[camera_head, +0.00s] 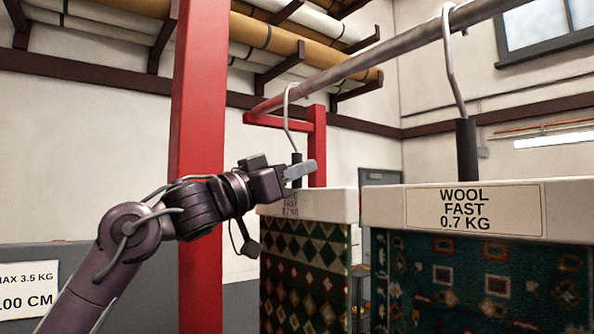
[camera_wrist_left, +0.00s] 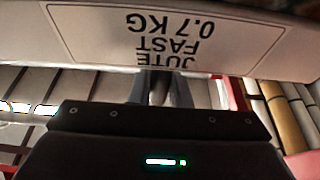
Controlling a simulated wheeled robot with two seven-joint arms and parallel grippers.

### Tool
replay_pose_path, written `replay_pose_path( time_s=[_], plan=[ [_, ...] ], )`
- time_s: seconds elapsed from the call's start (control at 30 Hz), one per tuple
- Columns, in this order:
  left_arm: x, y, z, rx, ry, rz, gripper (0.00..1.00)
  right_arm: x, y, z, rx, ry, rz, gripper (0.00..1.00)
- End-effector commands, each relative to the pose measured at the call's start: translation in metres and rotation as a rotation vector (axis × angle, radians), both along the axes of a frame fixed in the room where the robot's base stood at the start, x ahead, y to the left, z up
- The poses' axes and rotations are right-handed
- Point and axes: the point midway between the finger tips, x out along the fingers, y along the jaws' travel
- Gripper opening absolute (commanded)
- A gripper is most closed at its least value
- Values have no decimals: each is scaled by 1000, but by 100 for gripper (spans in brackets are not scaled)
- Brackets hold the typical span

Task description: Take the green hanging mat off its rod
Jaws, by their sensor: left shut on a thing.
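Two mats hang from the rod (camera_head: 370,55) on hooked hangers. The left mat (camera_head: 305,275) is dark green with pale and red diamonds, under a white header bar (camera_head: 335,206). My left gripper (camera_head: 297,174) is shut on the black grip (camera_head: 297,160) of the left mat's hanger, just above the header bar. The left hook (camera_head: 288,105) reaches up to the rod.
A red upright post (camera_head: 200,130) stands behind my left arm, with a red frame (camera_head: 317,140) carrying the rod's far end. Rolled rugs (camera_head: 290,45) lie on wall brackets above. A sign (camera_head: 27,290) with a weight limit shows at lower left.

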Motion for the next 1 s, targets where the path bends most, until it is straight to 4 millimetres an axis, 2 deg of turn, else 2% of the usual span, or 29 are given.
replay_pose_path(
  time_s=[0.37,1.0],
  plan=[
    [-1,0,4,-2,-3,-1,0,0,0,0,0,0,0,36],
    [-1,0,40,-4,-3,-1,0,1,0,0,0,-1,0,36]
  ],
)
